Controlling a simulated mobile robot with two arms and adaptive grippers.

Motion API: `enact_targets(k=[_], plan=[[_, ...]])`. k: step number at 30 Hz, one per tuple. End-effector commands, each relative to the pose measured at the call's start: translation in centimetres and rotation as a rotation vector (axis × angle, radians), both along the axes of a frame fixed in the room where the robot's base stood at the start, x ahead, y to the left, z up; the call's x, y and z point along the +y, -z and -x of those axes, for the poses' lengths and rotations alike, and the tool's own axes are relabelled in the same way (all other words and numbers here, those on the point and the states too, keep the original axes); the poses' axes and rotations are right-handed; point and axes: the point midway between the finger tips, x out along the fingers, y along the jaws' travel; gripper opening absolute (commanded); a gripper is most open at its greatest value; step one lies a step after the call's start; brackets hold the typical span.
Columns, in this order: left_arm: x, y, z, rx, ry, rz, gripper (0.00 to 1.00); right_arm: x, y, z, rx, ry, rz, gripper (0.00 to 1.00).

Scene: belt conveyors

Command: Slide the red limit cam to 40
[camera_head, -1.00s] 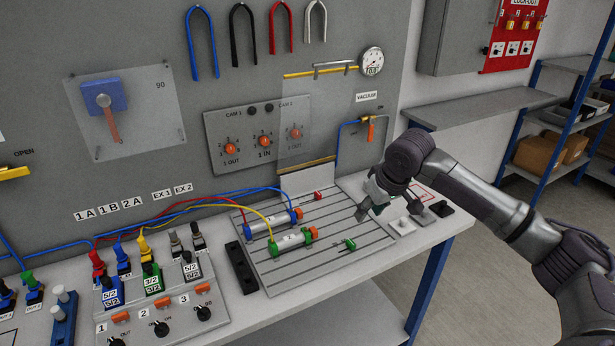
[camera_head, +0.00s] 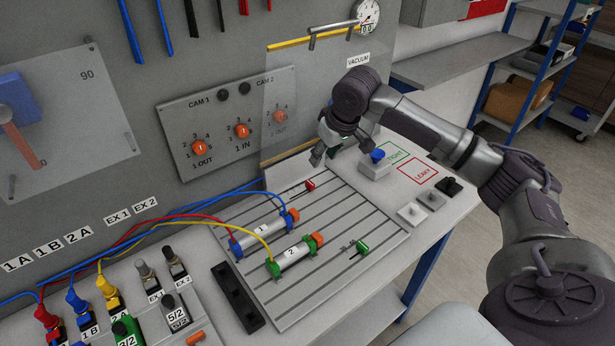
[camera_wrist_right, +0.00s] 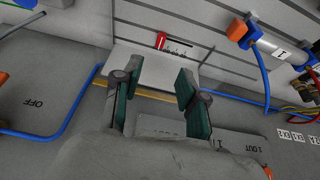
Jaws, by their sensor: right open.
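The red limit cam (camera_head: 310,185) is a small red block near the back of the slotted plate (camera_head: 335,210), beside a small marked scale. It also shows in the right wrist view (camera_wrist_right: 161,41), beyond my fingertips, with a row of marks next to it. My right gripper (camera_head: 323,155) is above the back edge of the plate, behind and slightly right of the red cam, and apart from it. In the right wrist view its two green-padded fingers (camera_wrist_right: 158,85) are spread with nothing between them. My left gripper is not in view.
Cylinder 1 (camera_head: 264,233) and cylinder 2 (camera_head: 294,256) lie on the plate left of the cams, with hoses attached. A green cam (camera_head: 362,247) sits nearer the front. A clear panel (camera_head: 300,95) hangs behind.

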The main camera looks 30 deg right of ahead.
Motion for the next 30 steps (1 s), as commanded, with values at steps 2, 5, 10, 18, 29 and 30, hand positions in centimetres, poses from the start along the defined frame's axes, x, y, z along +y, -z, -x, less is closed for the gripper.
enact_targets(k=[2, 5, 10, 18, 29, 30], plan=[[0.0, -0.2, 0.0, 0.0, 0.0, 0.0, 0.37, 0.1, 1.0, -0.3, 0.004, -0.001, -0.002, 0.42], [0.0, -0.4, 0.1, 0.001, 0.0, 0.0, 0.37, 0.1, 2.7, -1.0, 0.004, 0.0, -0.001, 0.42], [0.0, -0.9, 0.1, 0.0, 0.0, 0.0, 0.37, 0.3, 6.2, -2.5, 0.004, 0.0, -0.002, 0.42], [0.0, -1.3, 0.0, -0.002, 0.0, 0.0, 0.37, 0.4, 10.6, -4.3, 0.002, 0.0, 0.0, 0.42], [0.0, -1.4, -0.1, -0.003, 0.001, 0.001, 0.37, 0.4, 12.2, -5.0, 0.0, -0.001, 0.002, 0.42], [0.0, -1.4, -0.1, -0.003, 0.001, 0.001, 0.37, 0.4, 12.2, -5.0, 0.0, -0.001, 0.002, 0.42]])
